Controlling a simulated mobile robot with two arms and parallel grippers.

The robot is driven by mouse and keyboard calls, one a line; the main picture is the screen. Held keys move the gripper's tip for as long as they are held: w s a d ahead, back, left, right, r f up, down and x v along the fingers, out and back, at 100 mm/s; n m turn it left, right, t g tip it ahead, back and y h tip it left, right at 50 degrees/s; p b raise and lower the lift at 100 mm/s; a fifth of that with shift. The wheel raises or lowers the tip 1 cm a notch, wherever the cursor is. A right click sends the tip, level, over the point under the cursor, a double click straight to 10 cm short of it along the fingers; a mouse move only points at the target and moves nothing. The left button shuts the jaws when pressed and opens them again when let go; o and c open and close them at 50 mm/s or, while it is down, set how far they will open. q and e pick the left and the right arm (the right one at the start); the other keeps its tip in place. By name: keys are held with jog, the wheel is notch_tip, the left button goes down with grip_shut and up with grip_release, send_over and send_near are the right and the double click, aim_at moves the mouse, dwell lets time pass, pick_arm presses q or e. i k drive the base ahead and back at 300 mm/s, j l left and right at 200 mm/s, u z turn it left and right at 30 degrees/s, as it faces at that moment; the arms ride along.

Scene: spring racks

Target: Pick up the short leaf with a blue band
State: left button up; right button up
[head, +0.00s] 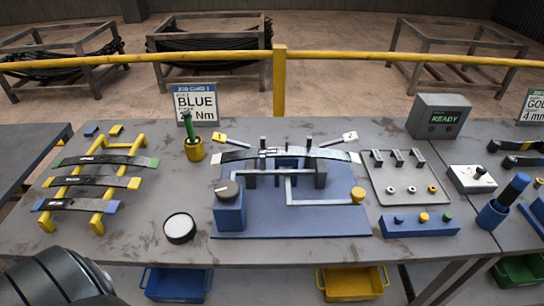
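A dark curved leaf with a blue band (75,206) at its right end lies across the front of the yellow rack (98,222) on the left of the table. Behind it on the same rack lie a dark leaf with a yellow band (92,181) and a dark leaf with a green band (105,160). The blue-banded leaf rests on the rack's rails with nothing holding it. A dark rounded part of my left arm shows at the bottom left, in front of the rack. Neither gripper shows.
A blue fixture plate (335,222) carries a clamped pale leaf (235,156) in the middle. A round white-topped puck (180,228) and a yellow cup (194,148) stand between rack and fixture. A job card (195,104) reads BLUE. A yellow rail (350,59) runs behind.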

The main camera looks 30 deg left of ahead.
aim_at(111, 206)
jog(key=u, duration=2.5)
jog(key=z, duration=1.9)
jog(key=u, duration=1.9)
jog(key=z, duration=0.35)
